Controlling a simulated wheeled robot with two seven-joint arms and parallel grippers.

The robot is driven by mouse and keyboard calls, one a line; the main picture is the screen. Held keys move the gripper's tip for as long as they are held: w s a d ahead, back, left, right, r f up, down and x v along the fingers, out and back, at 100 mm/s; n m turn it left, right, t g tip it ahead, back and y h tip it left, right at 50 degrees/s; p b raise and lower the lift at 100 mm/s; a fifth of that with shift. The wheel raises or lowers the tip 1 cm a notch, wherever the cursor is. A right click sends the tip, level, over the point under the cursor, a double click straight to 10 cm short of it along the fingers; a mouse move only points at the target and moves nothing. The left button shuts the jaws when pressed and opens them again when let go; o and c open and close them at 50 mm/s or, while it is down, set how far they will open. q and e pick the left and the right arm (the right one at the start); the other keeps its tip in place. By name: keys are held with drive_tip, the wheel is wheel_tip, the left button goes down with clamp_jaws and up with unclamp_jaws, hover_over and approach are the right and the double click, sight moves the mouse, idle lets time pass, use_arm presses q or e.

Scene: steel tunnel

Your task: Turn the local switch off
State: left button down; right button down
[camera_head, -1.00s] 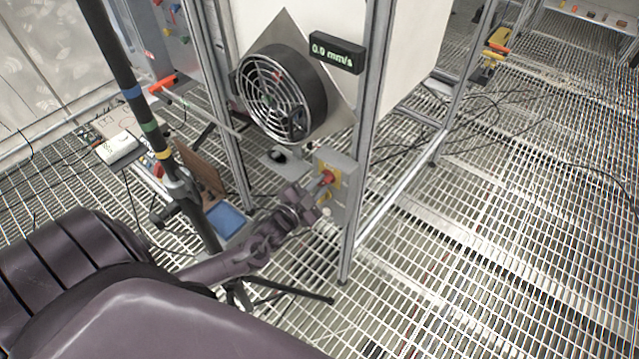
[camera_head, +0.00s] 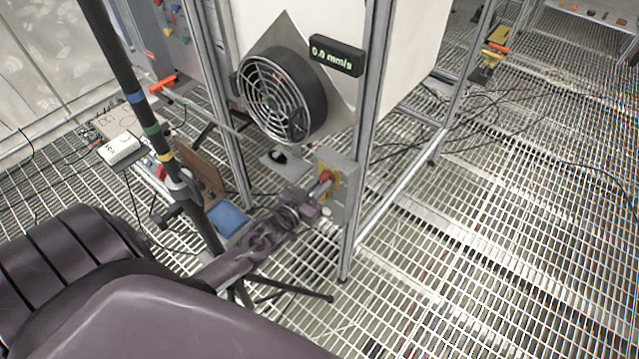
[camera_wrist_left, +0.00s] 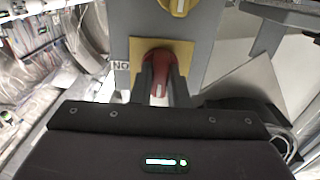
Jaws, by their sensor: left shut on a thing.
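The local switch is a red rotary handle (camera_wrist_left: 158,60) on a yellow plate (camera_wrist_left: 186,47), mounted on a grey box. An "ON" label (camera_wrist_left: 122,65) sits left of the plate in the left wrist view. In the head view the red handle (camera_head: 326,177) shows on the grey box (camera_head: 345,168), fixed by the metal frame post. My left gripper (camera_wrist_left: 163,88) is shut on the red handle, one finger on each side of it. In the head view the left gripper (camera_head: 321,187) reaches the box from the lower left. My right gripper is not in view.
A round fan (camera_head: 283,95) and a "0.0 mm/s" display (camera_head: 337,54) are above the box. A second yellow knob (camera_wrist_left: 180,6) shows at the wrist view's top edge. Grated floor (camera_head: 490,240) is open at right.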

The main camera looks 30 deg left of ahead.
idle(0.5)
use_arm(q)
drive_tip(key=c, duration=1.4)
unclamp_jaws()
drive_tip(key=shift+s, duration=0.15)
drive_tip(key=s, duration=0.7)
drive_tip(key=shift+s+a+b, duration=0.25)
drive_tip(key=shift+a+b, duration=0.05)
drive_tip(key=shift+b, duration=0.15)
